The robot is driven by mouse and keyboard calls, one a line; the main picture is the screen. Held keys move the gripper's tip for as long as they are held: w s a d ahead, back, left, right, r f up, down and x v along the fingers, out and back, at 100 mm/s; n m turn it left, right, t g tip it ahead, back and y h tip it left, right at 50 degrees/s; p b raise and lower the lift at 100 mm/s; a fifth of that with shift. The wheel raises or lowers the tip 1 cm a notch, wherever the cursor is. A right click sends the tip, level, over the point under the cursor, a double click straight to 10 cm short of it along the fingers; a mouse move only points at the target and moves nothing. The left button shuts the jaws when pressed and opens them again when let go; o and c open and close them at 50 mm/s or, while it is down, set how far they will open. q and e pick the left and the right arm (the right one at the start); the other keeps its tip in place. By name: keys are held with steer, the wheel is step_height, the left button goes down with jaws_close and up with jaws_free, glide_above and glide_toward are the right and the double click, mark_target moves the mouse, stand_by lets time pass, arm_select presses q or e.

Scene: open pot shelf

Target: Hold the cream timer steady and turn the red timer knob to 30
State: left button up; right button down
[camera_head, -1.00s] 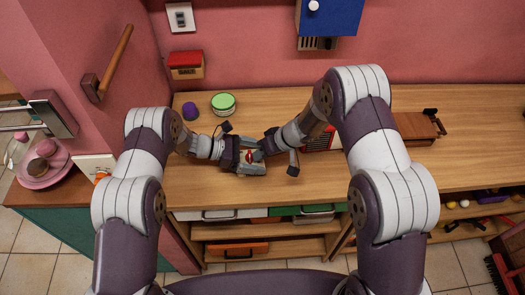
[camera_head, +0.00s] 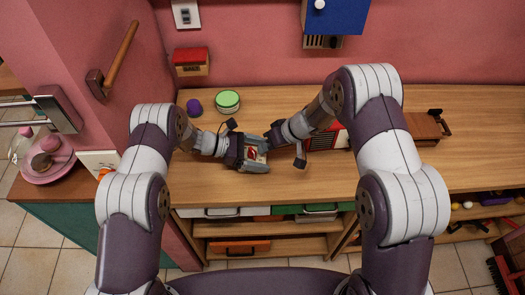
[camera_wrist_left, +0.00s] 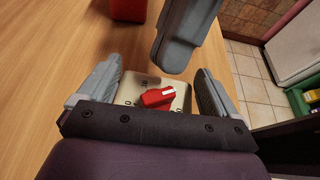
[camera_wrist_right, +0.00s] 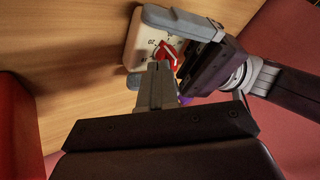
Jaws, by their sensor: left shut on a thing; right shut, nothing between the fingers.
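The cream timer (camera_wrist_right: 145,40) lies on the wooden counter with its red knob (camera_wrist_right: 168,54) facing up. In the left wrist view the timer (camera_wrist_left: 130,90) sits between the fingers of my left gripper (camera_wrist_left: 155,92), which is shut on its sides. The red knob (camera_wrist_left: 157,97) has a white pointer mark; the number it points to is not clear. My right gripper (camera_wrist_right: 157,85) is shut and empty, its fingertips close beside the knob; I cannot tell whether they touch it. In the head view the timer (camera_head: 251,154) is partly covered by my left gripper (camera_head: 255,160).
A red slatted box (camera_head: 322,141) stands just right of the timer. A green-lidded tin (camera_head: 228,101) and a purple object (camera_head: 194,107) stand behind my left arm. A brown box (camera_head: 424,126) is farther right. The counter front (camera_head: 310,185) is bare.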

steer(key=s+v, duration=0.1)
steer(key=v, duration=0.9)
steer(key=w+d+f+n, duration=0.1)
steer(key=w+d+f, duration=0.1)
steer(key=w+d, duration=0.15)
steer(key=shift+g, duration=0.4)
steer(key=x, duration=1)
steer(key=shift+s+a+r, duration=0.1)
steer(key=shift+a, duration=0.2)
steer(key=shift+s+a+r, duration=0.1)
steer(key=shift+s+a, duration=0.15)
steer(key=shift+a, duration=0.3)
steer(key=shift+s+a, duration=0.3)
steer(key=shift+a, duration=0.25)
steer(key=shift+s+a, duration=0.3)
steer(key=shift+a, duration=0.3)
